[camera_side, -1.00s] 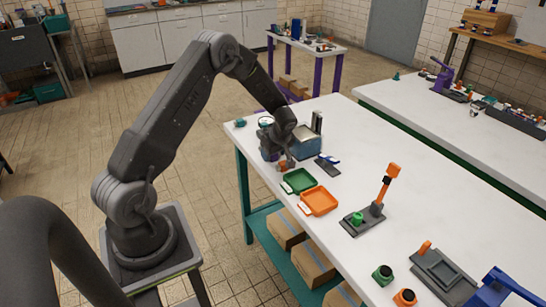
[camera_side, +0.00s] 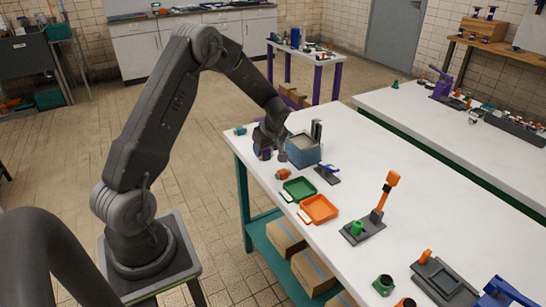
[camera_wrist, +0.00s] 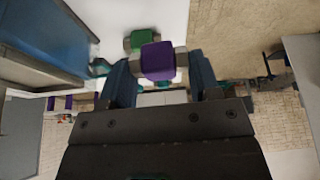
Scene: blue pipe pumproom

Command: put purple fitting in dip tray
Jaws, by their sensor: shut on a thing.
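My gripper (camera_side: 266,150) is low over the far left end of the white table. In the wrist view its fingers (camera_wrist: 160,75) are shut on the purple fitting (camera_wrist: 158,60), a purple block with grey ends. In the side view only a little purple (camera_side: 264,154) shows below the gripper. I cannot tell whether the fitting touches the table. A blue open-topped box with a greyish inside (camera_side: 303,152), seemingly the dip tray, stands just right of my gripper.
An orange fitting (camera_side: 283,174), a green tray (camera_side: 299,188) and an orange tray (camera_side: 319,209) lie nearer the front. A teal fitting (camera_side: 240,131) sits at the table's left corner. A dark stand with a blue part (camera_side: 328,174) is right of the box.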

